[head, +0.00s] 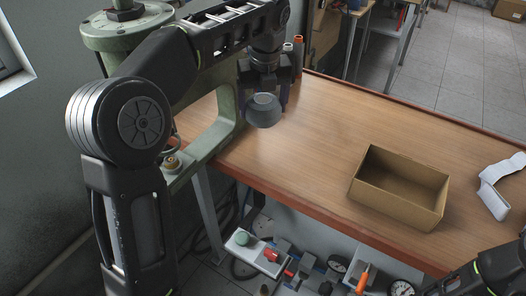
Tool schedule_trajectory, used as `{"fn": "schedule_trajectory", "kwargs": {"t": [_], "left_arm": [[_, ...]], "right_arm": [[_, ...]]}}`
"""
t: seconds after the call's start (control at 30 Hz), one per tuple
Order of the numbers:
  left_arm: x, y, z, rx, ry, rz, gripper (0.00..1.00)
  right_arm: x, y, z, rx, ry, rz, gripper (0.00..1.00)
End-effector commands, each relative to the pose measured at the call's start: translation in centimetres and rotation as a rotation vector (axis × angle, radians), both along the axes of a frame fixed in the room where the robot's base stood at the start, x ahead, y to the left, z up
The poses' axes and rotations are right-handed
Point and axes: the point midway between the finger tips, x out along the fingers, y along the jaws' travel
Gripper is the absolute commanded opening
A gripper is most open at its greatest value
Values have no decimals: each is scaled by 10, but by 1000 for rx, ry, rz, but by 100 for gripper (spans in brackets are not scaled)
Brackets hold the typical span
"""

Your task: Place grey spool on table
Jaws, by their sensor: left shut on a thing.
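The grey spool (264,111) is a small rounded grey piece at the back left of the wooden table (300,160). My left gripper (265,96) points down and is shut on the spool. The spool appears at or a little above the table surface; I cannot tell whether it touches. My right arm shows only in the bottom right corner, and its gripper is out of the picture.
An open cardboard box (400,190) stands on the table's right part, with a white bracket-like item (495,190) beside it. A green machine frame (218,125) stands at the left edge. Orange-capped bottles (297,50) stand behind my left gripper. The table's middle is clear.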

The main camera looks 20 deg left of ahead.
Motion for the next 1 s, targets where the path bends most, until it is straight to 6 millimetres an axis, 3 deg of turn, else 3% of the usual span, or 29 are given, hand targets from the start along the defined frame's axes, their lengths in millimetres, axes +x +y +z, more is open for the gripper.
{"fn": "schedule_trajectory", "kwargs": {"t": [0.33,0.7,1.0], "left_arm": [[0,0,-2,1,-1,-8,32],[0,0,-57,0,1,-8,32],[0,0,-62,0,-1,-7,32]], "right_arm": [[0,0,-1,0,0,0,36],[0,0,-9,0,-1,0,36],[0,0,-8,0,-1,0,36]]}}
